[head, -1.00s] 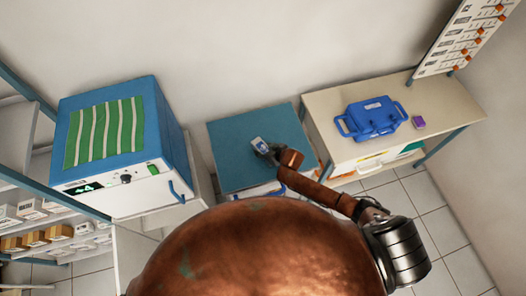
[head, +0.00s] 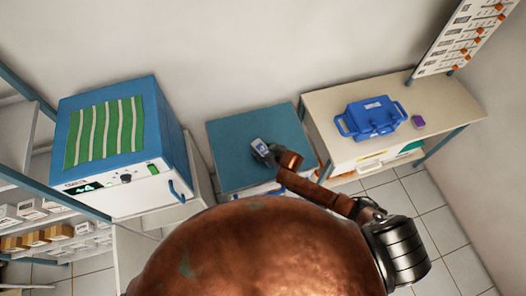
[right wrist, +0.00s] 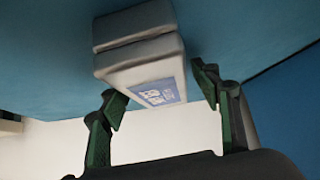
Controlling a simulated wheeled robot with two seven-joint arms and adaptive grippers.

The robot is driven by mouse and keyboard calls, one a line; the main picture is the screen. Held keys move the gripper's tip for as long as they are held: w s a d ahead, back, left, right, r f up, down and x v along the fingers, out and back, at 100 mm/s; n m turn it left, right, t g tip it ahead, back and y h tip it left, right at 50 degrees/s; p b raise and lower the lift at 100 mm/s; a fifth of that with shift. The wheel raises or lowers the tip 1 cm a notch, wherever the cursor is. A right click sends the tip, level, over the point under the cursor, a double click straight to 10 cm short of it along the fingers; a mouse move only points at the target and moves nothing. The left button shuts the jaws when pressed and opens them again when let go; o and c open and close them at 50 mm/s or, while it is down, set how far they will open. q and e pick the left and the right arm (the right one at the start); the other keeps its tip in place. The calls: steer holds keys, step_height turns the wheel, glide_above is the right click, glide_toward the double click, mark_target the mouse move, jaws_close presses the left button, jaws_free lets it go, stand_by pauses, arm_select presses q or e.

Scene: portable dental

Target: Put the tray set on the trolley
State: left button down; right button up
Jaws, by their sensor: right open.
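A small pale grey box with a blue label, which looks like the tray set (head: 258,144), rests on the teal top of a low unit, which looks like the trolley (head: 232,165). The tray set also shows close in the right wrist view (right wrist: 140,45). My right gripper (head: 268,152) is at the box's near side. In the right wrist view its two dark green fingers (right wrist: 160,88) are apart, with the labelled end between or just beyond their tips. Contact between fingers and box cannot be told. My left gripper is not in view.
A blue case (head: 372,118) and a small purple item (head: 418,121) sit on the beige table (head: 320,105) at right. A blue and white cabinet (head: 163,120) with a green striped top stands at left. Shelves with boxes are at far left. Most of the teal top is clear.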

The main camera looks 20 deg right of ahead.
steer(key=shift+r, duration=0.15)
steer(key=v, duration=1.2)
steer(key=shift+p, duration=0.35)
